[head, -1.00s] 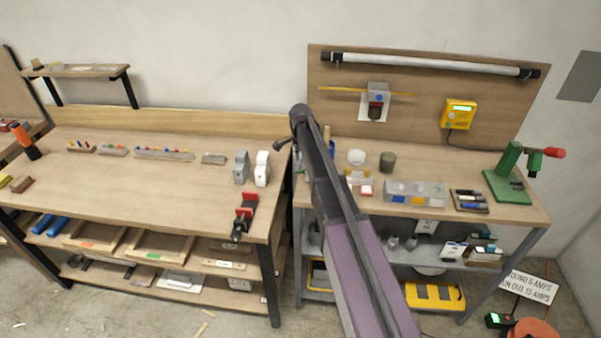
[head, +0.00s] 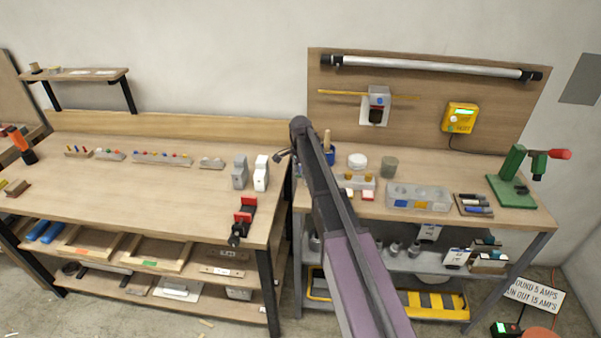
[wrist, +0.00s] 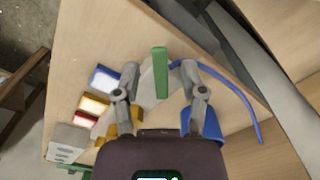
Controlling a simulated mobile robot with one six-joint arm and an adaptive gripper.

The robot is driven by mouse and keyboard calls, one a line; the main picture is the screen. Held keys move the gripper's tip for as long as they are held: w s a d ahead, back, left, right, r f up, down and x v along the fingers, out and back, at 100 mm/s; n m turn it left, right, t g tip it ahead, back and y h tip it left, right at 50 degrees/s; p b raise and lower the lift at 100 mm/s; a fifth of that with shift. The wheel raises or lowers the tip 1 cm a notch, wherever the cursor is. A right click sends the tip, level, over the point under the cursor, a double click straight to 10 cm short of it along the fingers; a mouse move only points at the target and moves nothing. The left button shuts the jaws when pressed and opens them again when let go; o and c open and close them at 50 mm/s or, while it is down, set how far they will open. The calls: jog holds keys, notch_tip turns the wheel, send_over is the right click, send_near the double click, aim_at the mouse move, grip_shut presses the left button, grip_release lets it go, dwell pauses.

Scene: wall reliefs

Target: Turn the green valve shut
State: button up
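A green bar, seemingly the green valve's handle (wrist: 159,72), stands out over a pale grey part in the wrist view. The grey part is partly hidden. My gripper (wrist: 159,73) is open, with one finger on each side of the green bar. Gaps show between the bar and both fingers. In the head view my arm covers the left part of the right bench, and I cannot make out the valve or the gripper clearly there.
A blue hose (wrist: 240,95) curves past the right finger. Blue, yellow and red items lie left of the gripper. In the head view, a green press (head: 511,170) with a red handle stands at the right bench's far end. A red vise (head: 244,215) sits on the left bench.

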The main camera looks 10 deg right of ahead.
grip_shut()
jog(key=shift+s, duration=0.15)
jog(key=n, duration=0.2)
jog(key=s+d+n, duration=0.1)
jog(key=n, duration=0.2)
jog(key=shift+s, duration=0.2)
jog(key=n, duration=0.1)
jog(key=d+n, duration=0.1)
jog(key=n, duration=0.3)
jog(key=shift+s+d, duration=0.25)
jog(key=shift+s, duration=0.15)
jog(key=shift+o, duration=0.6)
grip_release()
jog(key=shift+w, duration=0.1)
